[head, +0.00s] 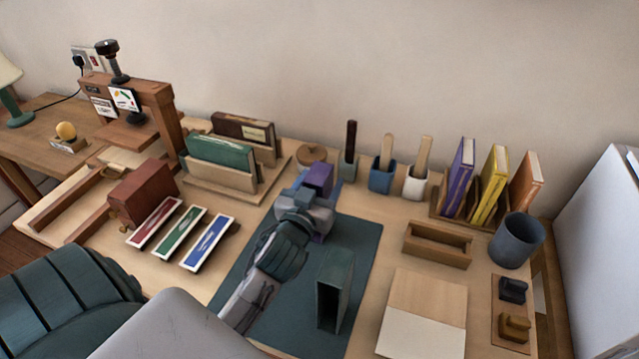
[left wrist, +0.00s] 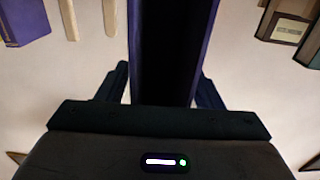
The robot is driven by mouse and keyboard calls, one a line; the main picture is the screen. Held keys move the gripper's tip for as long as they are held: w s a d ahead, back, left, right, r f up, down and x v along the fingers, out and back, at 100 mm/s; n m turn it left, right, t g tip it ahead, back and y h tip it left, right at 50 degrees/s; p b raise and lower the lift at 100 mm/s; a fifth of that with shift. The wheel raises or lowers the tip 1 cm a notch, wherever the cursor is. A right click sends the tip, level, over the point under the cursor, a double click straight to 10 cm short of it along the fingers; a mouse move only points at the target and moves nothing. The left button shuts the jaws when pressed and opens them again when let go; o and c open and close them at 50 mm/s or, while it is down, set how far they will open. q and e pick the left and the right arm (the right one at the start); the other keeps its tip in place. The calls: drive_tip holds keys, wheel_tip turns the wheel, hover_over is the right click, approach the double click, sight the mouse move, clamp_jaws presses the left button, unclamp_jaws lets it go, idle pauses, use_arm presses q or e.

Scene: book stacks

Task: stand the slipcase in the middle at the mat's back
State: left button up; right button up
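A purple slipcase (head: 319,178) is between the fingers of my left gripper (head: 308,205), upright over the back part of the dark teal mat (head: 365,240). The gripper hides much of it, and I cannot tell whether its base touches the mat. In the left wrist view the slipcase (left wrist: 188,55) shows purple edges and a dark hollow, with the fingers (left wrist: 165,90) close on both sides. A dark green slipcase (head: 336,285) stands upright on the mat's front right, apart from the gripper. My right gripper is not in view.
Behind the mat stand a round wooden lid (head: 312,155) and several small pots, one of them blue (head: 382,178). A wooden rack with a green book (head: 222,152) is left. Coloured books (head: 490,185), a wooden tray (head: 437,243) and a grey cup (head: 517,240) are right.

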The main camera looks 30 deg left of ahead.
use_arm(q)
drive_tip(key=shift+r, duration=0.1)
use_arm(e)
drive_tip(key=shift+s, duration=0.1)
use_arm(q)
drive_tip(key=shift+r, duration=0.1)
drive_tip(key=v, duration=1.2)
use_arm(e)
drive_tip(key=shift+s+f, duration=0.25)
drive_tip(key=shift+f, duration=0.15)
